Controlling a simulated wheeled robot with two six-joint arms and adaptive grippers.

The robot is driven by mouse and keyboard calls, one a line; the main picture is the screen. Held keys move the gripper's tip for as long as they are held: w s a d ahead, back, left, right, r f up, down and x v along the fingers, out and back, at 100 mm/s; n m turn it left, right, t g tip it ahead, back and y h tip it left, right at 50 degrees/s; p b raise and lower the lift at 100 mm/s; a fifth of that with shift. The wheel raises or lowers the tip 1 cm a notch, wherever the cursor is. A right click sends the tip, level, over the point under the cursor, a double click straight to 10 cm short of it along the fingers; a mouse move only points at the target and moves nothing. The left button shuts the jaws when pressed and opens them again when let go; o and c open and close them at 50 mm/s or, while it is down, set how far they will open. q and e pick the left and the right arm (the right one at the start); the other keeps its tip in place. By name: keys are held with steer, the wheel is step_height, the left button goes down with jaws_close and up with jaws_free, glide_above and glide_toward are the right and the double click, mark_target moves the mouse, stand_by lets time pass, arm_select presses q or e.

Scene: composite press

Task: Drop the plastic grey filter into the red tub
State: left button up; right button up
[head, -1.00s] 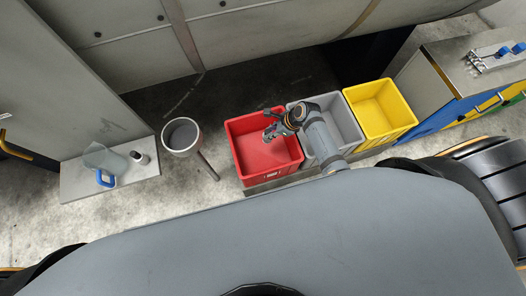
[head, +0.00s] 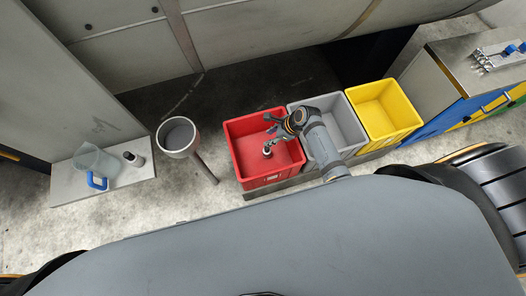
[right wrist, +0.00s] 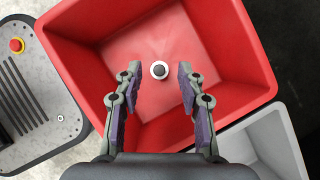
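The red tub (head: 263,172) stands at the left end of a row of tubs. My right gripper (head: 273,124) is above it, and its fingers (right wrist: 158,85) are spread open and empty in the right wrist view. A small round light-grey filter with a dark centre (right wrist: 160,69) shows between and beyond the fingertips, apart from both, against the red interior. It also shows below the gripper in the head view (head: 267,150). I cannot tell whether it is resting on the tub floor or still in the air. My left gripper is out of view.
A grey tub (head: 350,128) and a yellow tub (head: 402,115) adjoin the red one. A round bin on a post (head: 176,138) stands to the left. A shelf (head: 75,188) holds a clear blue-handled jug (head: 92,160) and a small white, dark-topped item (head: 133,158).

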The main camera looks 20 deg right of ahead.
steer(key=shift+r, duration=0.1)
steer(key=v, duration=1.1)
steer(key=shift+s+d+r, duration=0.1)
steer(key=shift+d+r, duration=0.1)
steer(key=shift+r, duration=0.15)
